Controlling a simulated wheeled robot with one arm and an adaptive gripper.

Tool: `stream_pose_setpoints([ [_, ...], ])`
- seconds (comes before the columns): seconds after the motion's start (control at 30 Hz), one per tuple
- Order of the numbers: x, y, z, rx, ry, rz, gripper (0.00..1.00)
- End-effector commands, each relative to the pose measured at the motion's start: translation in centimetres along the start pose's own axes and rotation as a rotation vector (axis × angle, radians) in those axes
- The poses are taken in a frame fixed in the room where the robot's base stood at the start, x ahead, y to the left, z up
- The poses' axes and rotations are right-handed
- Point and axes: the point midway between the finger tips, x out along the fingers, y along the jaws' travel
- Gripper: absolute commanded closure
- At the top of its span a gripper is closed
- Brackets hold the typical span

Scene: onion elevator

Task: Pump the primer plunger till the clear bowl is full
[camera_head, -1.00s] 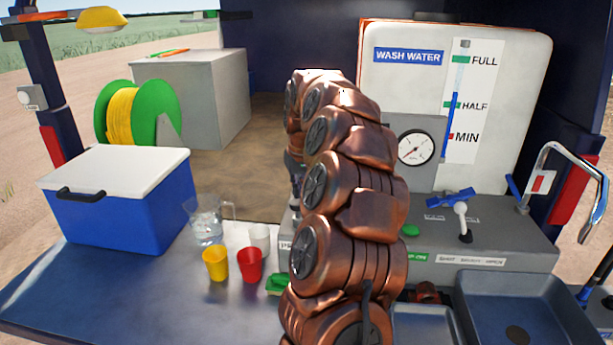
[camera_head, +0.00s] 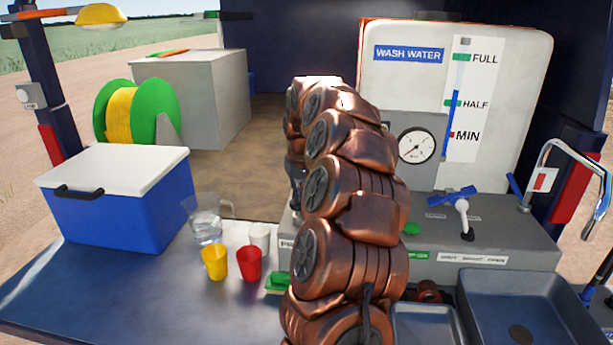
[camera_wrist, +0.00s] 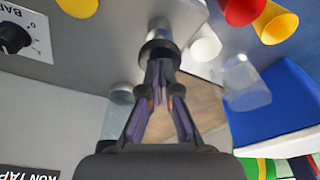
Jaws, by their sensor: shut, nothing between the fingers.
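In the wrist view my gripper (camera_wrist: 160,70) is shut and empty. Its fingertips are at the dark-collared end of a short grey cylinder (camera_wrist: 159,30), which looks like the primer plunger; I cannot tell whether they touch. Beside the fingers a grey cap sits over a see-through vessel (camera_wrist: 115,118), possibly the clear bowl; its fill level cannot be read. In the head view my own copper-coloured arm hides the gripper, plunger and bowl.
The grey pump console (camera_head: 490,225) carries a blue-handled valve (camera_head: 458,200) and a dial gauge (camera_head: 417,145). Left of my arm stand a yellow cup (camera_head: 215,262), a red cup (camera_head: 249,264), a clear jug (camera_head: 207,226) and a blue cooler (camera_head: 120,215). Sinks lie at right.

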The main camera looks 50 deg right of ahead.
Motion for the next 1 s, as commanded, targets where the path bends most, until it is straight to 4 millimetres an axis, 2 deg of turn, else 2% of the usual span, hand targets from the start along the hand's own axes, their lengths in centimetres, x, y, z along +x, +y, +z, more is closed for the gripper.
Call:
stream_pose_setpoints([
  [0.67, 2.3, 0.1, 0.5, 0.001, -0.002, 0.000, 1.00],
  [1.0, 1.8, 0.0, 0.4, 0.001, -0.001, 0.000, 1.00],
])
